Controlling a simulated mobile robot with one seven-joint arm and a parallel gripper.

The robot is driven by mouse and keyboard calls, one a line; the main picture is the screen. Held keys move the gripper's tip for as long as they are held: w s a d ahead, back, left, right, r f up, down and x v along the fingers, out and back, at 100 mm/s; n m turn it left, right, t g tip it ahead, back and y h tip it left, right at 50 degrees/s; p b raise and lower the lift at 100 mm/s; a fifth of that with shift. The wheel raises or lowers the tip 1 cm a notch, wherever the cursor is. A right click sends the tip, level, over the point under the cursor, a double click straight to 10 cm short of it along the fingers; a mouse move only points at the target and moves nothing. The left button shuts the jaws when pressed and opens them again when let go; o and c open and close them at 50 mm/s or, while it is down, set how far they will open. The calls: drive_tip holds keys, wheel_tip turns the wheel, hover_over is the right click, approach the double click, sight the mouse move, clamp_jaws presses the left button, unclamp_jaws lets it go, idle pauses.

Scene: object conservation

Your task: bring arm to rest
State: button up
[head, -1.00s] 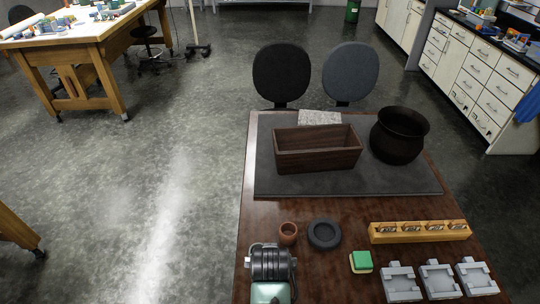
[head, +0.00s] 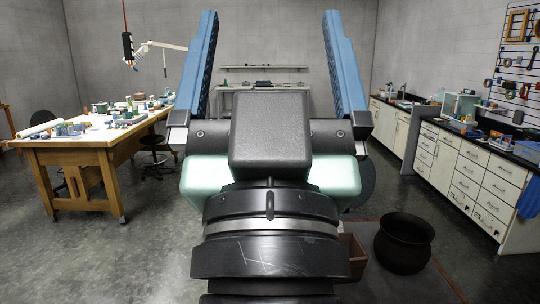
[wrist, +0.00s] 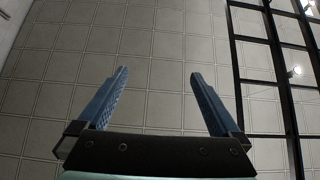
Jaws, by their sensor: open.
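My gripper (head: 270,65) is raised in front of the head camera. Its two blue fingers point up and stand wide apart, with nothing between them. In the wrist view my gripper (wrist: 158,88) is also open and empty, against a tiled ceiling.
Part of a brown wooden box (head: 354,252) shows beside my wrist. A wooden workbench (head: 85,155) with clutter is at left. White drawer cabinets (head: 465,178) line the right.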

drive_tip(key=shift+s+r+t, duration=0.25)
drive_tip(key=shift+s+r, duration=0.2)
drive_tip(key=shift+s, duration=0.2)
drive_tip(key=shift+s+r+t, duration=0.25)
drive_tip(key=shift+s+r, duration=0.2)
drive_tip(key=shift+s, duration=0.15)
